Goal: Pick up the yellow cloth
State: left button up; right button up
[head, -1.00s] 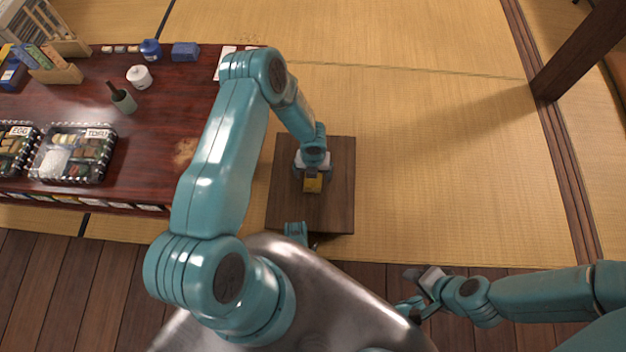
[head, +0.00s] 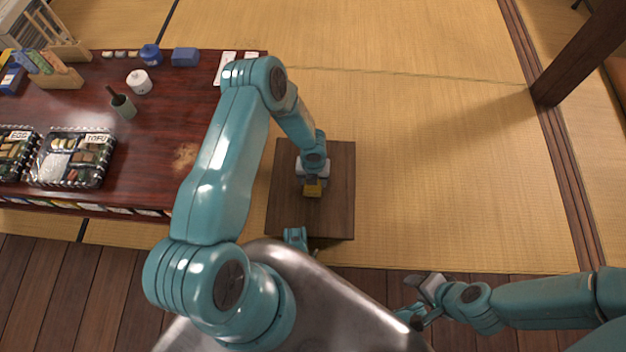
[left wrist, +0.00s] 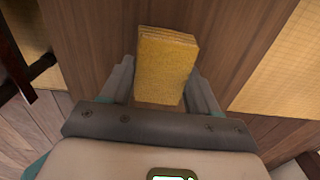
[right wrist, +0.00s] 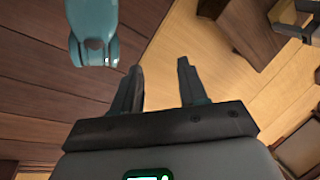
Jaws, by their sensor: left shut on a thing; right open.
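The yellow cloth (head: 313,190) is a small folded block at my left gripper (head: 312,180), over the small dark wooden table in the head view. In the left wrist view the cloth (left wrist: 166,66) shows its folded layers and sits between the two fingers of my left gripper (left wrist: 165,85), which is shut on it. Whether the cloth touches the table top is hard to tell. My right gripper (head: 424,296) is at the lower right of the head view, away from the cloth. In the right wrist view my right gripper (right wrist: 160,85) is open and empty.
The small wooden table (head: 335,215) stands on the tatami (head: 450,160). A long dark red table (head: 160,120) at left holds two bento boxes (head: 72,158), a green bottle (head: 123,104) and a white pot (head: 139,82). A wooden post (head: 580,60) stands at upper right. The tatami between is clear.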

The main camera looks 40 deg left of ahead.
pick_arm(q)
notch_tip(320, 180, up, 19)
jog(key=p, duration=0.8)
pick_arm(e)
notch_tip(320, 180, up, 8)
jog(key=s+a, duration=0.1)
jog(key=shift+s+a+n+g, duration=0.15)
jog(key=shift+s+n+g, duration=0.1)
jog(key=shift+n+g, duration=0.05)
jog(key=shift+f, duration=0.1)
pick_arm(q)
jog(key=shift+o, duration=1.1)
jog(key=shift+c, duration=0.7)
